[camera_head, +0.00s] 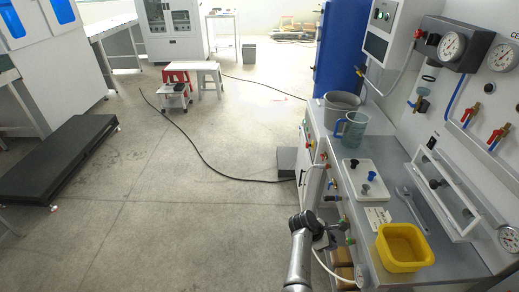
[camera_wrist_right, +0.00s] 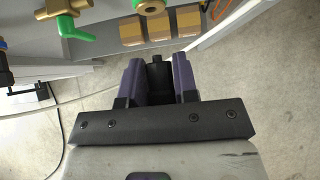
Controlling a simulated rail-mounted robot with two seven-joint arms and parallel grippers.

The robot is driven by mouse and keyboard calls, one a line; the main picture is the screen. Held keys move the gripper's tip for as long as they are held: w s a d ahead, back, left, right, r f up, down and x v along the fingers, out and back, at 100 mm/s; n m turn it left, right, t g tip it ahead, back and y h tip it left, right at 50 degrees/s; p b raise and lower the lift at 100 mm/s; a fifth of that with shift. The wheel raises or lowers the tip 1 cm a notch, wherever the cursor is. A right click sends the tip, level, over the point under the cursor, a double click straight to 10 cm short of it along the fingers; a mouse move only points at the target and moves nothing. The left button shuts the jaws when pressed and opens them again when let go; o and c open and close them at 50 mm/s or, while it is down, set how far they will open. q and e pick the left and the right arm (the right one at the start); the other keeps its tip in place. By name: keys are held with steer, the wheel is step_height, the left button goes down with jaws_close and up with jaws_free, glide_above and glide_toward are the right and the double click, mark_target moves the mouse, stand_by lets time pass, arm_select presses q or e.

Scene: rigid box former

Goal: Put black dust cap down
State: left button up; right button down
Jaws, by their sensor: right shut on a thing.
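My right gripper (camera_head: 324,238) is low beside the front of the workbench, over the floor side. In the right wrist view its purple-lined fingers (camera_wrist_right: 159,80) are shut on a small black dust cap (camera_wrist_right: 157,72), which is partly hidden between them. A white tray (camera_head: 346,189) lies on the bench top, with blue and dark caps (camera_head: 371,176) standing on it. The tray is beyond and above the gripper, well apart from it. My left gripper is not in view.
A yellow bin (camera_head: 404,262), a wrench (camera_head: 412,207) and a blue-handled jug (camera_head: 354,127) stand on the bench. Valves with green handles (camera_wrist_right: 75,28) stick out of the bench front close to the gripper. Cardboard boxes (camera_wrist_right: 158,27) sit on a lower shelf.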

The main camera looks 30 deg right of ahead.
steer(key=s+d, duration=0.1)
steer(key=s+d+p, duration=0.1)
steer(key=d, duration=0.1)
stand_by(0.4)
